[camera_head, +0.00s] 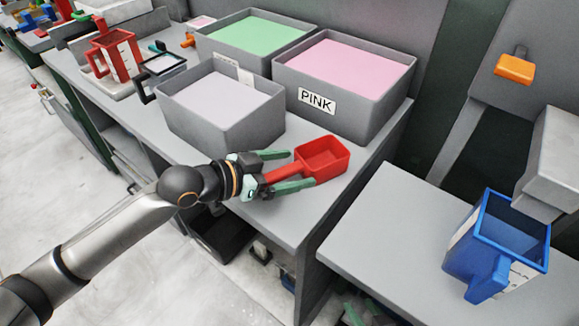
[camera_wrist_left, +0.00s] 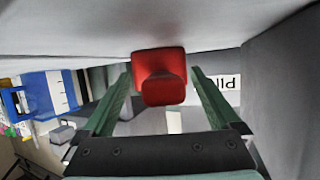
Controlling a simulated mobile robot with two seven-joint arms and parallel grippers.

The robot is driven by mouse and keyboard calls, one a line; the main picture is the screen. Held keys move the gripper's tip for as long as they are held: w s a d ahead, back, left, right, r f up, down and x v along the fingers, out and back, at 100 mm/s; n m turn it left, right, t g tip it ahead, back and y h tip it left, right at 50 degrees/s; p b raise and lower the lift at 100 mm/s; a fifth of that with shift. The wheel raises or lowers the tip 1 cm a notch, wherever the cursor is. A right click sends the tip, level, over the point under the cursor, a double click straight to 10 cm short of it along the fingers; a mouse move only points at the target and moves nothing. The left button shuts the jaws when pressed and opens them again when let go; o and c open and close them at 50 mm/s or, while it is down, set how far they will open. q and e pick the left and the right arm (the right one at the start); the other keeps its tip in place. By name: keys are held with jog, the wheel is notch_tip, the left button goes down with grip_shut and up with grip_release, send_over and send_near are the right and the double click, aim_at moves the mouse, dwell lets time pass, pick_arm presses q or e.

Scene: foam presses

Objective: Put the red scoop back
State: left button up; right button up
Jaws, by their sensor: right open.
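The red scoop (camera_head: 322,157) sits on the grey table in front of the bin labelled PINK, its handle pointing left toward my left gripper. My left gripper (camera_head: 301,168) is level with the scoop. Its two green fingers are spread wide, one on each side of the handle, with gaps visible. In the left wrist view the scoop (camera_wrist_left: 162,80) shows handle-end first between the open fingers (camera_wrist_left: 160,88). I cannot tell whether the handle touches the palm. My right gripper is not in view.
The pink-filled bin (camera_head: 335,115) stands behind the scoop, a pale-filled bin (camera_head: 218,133) to its left, and a green-filled bin (camera_head: 210,50) farther back. A red jug (camera_head: 118,58) stands at the far left. A blue jug (camera_head: 470,265) stands on the lower right table.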

pick_arm(q)
jog(key=shift+o, duration=0.2)
jog(key=v, duration=1.2)
